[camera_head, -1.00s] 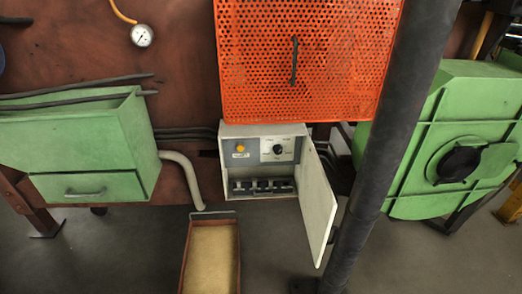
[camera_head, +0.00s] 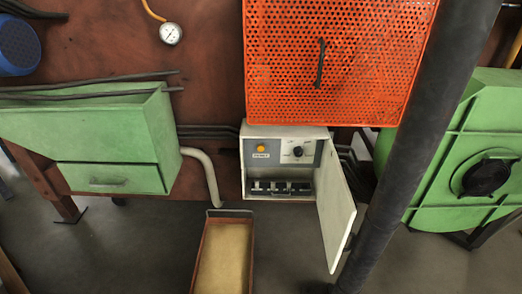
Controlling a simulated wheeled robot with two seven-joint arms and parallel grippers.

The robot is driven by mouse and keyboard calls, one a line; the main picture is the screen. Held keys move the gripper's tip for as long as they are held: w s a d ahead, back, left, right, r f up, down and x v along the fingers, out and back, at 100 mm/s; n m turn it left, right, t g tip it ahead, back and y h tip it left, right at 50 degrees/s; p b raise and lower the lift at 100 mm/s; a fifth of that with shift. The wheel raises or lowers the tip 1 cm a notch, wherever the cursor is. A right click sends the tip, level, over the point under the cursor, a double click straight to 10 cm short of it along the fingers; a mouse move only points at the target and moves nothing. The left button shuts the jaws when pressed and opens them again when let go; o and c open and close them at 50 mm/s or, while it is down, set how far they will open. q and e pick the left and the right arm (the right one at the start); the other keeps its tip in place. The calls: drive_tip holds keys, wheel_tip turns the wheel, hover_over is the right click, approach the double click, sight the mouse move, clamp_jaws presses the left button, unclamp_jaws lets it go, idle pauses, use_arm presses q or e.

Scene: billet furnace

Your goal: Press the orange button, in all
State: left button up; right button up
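The orange button (camera_head: 261,147) is a small round knob at the upper left of the grey panel inside an open control box (camera_head: 247,180). A small label sits just below the button. A black rotary knob (camera_head: 298,151) is to its right on the same panel, and a row of breaker switches (camera_head: 280,187) is below. The box door (camera_head: 335,208) hangs open to the right. Neither of my grippers is in view, and nothing covers the button.
An orange perforated guard (camera_head: 280,60) is directly above the box. A dark pillar (camera_head: 420,130) slants past the door on the right. A tray with a tan bottom (camera_head: 222,262) stands below. Green housings (camera_head: 110,130) flank both sides.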

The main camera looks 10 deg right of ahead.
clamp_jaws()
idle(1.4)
